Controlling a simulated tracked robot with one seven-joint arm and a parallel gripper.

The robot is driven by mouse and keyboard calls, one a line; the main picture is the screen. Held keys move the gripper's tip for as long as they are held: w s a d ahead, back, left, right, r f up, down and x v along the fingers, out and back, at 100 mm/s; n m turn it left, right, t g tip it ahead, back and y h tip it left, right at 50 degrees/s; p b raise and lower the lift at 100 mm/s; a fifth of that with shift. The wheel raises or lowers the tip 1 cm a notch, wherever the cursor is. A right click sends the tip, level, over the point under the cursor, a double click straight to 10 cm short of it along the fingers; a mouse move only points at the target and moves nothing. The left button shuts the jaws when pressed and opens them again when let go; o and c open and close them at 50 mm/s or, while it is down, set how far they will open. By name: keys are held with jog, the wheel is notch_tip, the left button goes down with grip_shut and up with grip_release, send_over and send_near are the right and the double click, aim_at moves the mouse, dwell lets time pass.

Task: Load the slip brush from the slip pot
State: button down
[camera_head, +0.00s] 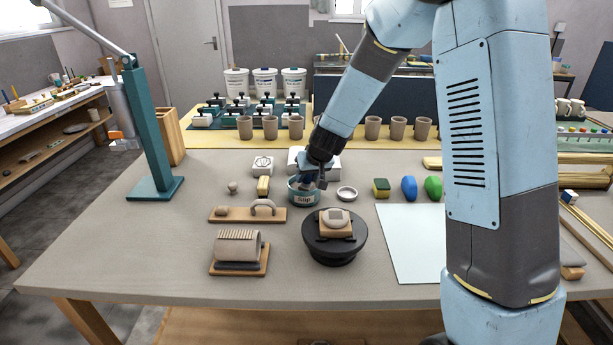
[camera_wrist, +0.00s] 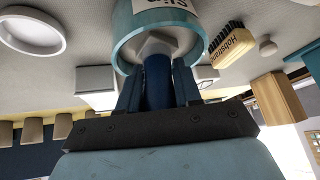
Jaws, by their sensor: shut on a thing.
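The slip pot (camera_head: 303,196) is a teal, round pot with a white label, standing upright on the table behind the dark turntable. It also shows in the wrist view (camera_wrist: 124,36), at the top. My gripper (camera_head: 318,180) is directly above the pot, pointing down. In the wrist view my gripper (camera_wrist: 158,88) is shut on the blue handle of the slip brush (camera_wrist: 157,78). The brush's pale lower part sits within the pot's rim outline. Its tip is hidden, and I cannot tell how deep it reaches.
A white ring-shaped dish (camera_head: 347,193) is right of the pot, a wooden bristle brush (camera_head: 263,186) left. The dark turntable (camera_head: 335,250) bears a block in front. A board with a handle (camera_head: 248,215) lies front left. A pale sheet (camera_head: 410,245) covers table at right.

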jog(key=shift+r, duration=0.1)
jog(key=shift+s+d+r, duration=0.1)
jog(key=shift+r, duration=0.7)
jog(key=shift+s+d+r, duration=0.15)
jog(key=shift+r, duration=0.7)
jog(key=shift+s+d+r, duration=0.1)
jog(key=shift+r, duration=0.7)
jog(key=shift+r, duration=2)
